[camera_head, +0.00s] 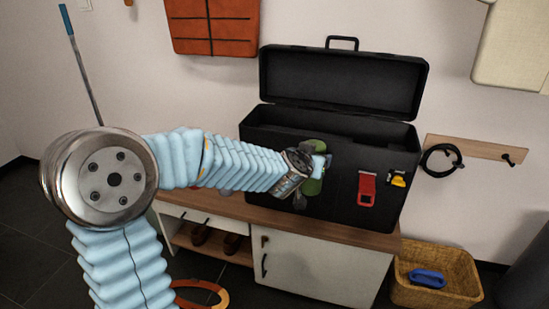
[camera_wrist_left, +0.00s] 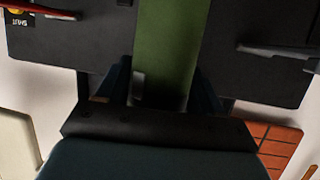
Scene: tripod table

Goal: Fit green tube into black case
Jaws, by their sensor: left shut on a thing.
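The black case (camera_head: 345,175) stands on a wooden-topped bench with its lid (camera_head: 345,85) open and leaning back. My left gripper (camera_head: 319,168) is in front of the case's front wall, left of its middle. It is shut on the green tube (camera_head: 313,187), which looks roughly upright. My gripper and wrist cover part of the tube. In the left wrist view the green tube (camera_wrist_left: 170,40) runs up between the fingers of my left gripper (camera_wrist_left: 162,82), with the dark case (camera_wrist_left: 65,45) behind it. Whether the tube touches the case cannot be told. My right gripper is not in view.
The bench (camera_head: 330,265) holds shoes on a shelf below. A wicker basket (camera_head: 440,296) with a blue item stands at the right. A red latch (camera_head: 367,188) and a yellow item (camera_head: 398,180) are on the case front. A wall rack (camera_head: 480,148) carries a black coil.

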